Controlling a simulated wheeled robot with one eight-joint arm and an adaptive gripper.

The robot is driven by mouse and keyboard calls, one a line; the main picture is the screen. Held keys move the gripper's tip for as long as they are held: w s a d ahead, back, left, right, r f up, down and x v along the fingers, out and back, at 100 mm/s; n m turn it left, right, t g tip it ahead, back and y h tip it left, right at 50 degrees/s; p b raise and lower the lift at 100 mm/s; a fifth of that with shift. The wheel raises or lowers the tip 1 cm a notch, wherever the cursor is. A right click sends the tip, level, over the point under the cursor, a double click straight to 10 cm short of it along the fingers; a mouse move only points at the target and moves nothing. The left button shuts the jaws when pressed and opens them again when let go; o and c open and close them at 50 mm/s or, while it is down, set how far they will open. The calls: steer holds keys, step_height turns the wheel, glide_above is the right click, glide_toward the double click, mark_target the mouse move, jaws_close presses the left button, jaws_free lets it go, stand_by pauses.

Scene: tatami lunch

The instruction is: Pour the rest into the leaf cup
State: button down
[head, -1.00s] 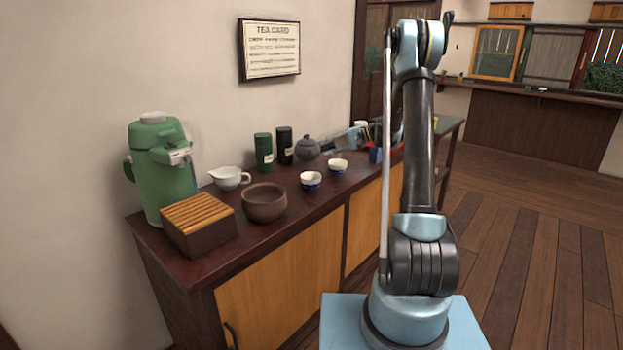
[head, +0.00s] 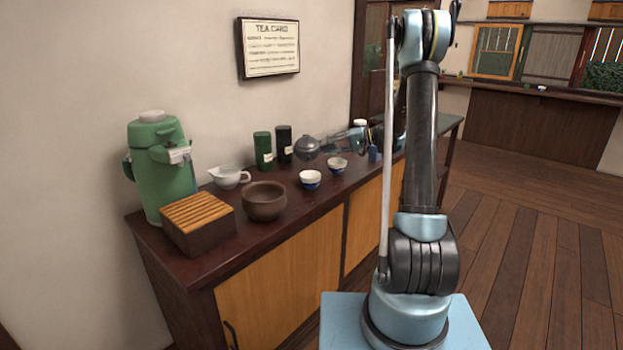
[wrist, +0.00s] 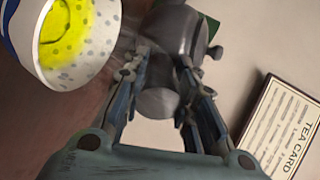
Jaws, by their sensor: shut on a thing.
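My gripper (wrist: 158,95) is shut on the stubby side handle (wrist: 158,103) of a dark grey teapot (wrist: 180,32). In the head view the teapot (head: 307,147) is beside the dark canisters, and its lid knob is on top. It looks about upright; whether it touches the counter I cannot tell. Two small blue-and-white cups, a nearer one (head: 310,180) and a farther one (head: 337,165), stand in front of it. One spotted cup (wrist: 75,45) with yellow inside fills the upper left of the wrist view. I cannot tell which is the leaf cup.
On the dark counter (head: 290,215) stand a brown bowl (head: 264,203), a white spouted pitcher (head: 229,177), a slatted wooden box (head: 197,222), a green dispenser (head: 160,170), and green (head: 263,151) and black (head: 284,144) canisters. A tea card (head: 270,47) hangs on the wall.

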steer(key=shift+s+d+f+n+t+y, duration=0.1)
steer(key=shift+s+n+t+y, duration=0.1)
steer(key=shift+s+n, duration=0.25)
steer(key=shift+s+d+n+t+y, duration=0.1)
steer(key=shift+s+n+t, duration=0.15)
steer(key=shift+s, duration=0.7)
steer(key=s+r+n, duration=0.1)
steer(key=s+r, duration=0.1)
steer(key=r, duration=0.1)
steer(key=shift+d+n+t+y+p, duration=0.15)
steer(key=shift+n+t+y+p, duration=0.15)
steer(key=shift+n+t+p, duration=0.1)
steer(key=shift+s+r+n+p, duration=0.25)
steer(key=shift+s+n+p, duration=0.1)
steer(key=shift+n+p, duration=0.05)
steer(key=shift+s+r+n+t+y+p, duration=0.25)
steer(key=shift+r+n+t+y+p, duration=0.25)
steer(key=shift+n, duration=0.4)
steer(key=shift+s+d+r+n+y, duration=0.15)
steer(key=shift+s+r+n+y, duration=0.15)
steer(key=shift+s+r+n, duration=0.35)
